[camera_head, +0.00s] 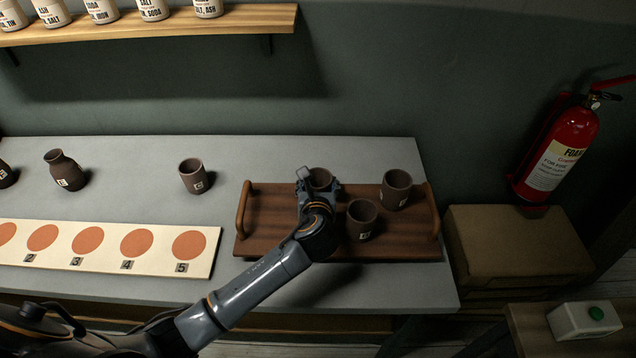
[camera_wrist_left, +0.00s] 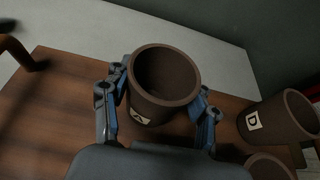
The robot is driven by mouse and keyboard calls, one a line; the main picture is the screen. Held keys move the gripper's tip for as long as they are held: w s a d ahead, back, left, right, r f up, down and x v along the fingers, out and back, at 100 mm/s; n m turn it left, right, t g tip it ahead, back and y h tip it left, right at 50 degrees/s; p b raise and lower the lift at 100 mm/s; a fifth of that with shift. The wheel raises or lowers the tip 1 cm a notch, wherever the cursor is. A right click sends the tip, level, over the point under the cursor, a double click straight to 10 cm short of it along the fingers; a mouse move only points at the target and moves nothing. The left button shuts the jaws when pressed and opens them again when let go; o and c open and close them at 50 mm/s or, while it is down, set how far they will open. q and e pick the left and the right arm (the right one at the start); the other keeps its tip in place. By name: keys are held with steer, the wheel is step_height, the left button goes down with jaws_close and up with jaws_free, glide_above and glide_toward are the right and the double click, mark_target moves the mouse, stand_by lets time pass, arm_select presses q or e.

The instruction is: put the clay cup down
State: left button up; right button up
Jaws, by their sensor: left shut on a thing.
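A dark brown clay cup labelled A (camera_wrist_left: 165,75) is between the fingers of my left gripper (camera_wrist_left: 160,105) in the left wrist view. In the head view my left gripper (camera_head: 318,188) is over the left part of the wooden tray (camera_head: 270,232), and the cup's rim (camera_head: 320,176) shows just behind it. The gripper is shut on the cup, which looks upright. I cannot tell whether its base touches the tray. Two more brown cups stand on the tray to the right: a front one (camera_head: 361,220) and a rear one (camera_head: 396,190), with label D (camera_wrist_left: 277,118) in the wrist view.
The tray has a raised handle (camera_head: 243,210) at its left end. Left of it on the grey table (camera_head: 300,152) stand a lone cup (camera_head: 192,178), a small jar (camera_head: 65,170) and a board with numbered orange circles (camera_head: 212,262). A shelf (camera_head: 150,27) with jars hangs above.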

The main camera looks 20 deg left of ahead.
arm_select(q)
steer(key=o, duration=0.9)
steer(key=shift+f, duration=0.1)
steer(key=o, duration=0.4)
steer(key=shift+r, duration=0.2)
steer(key=v, duration=1.2)
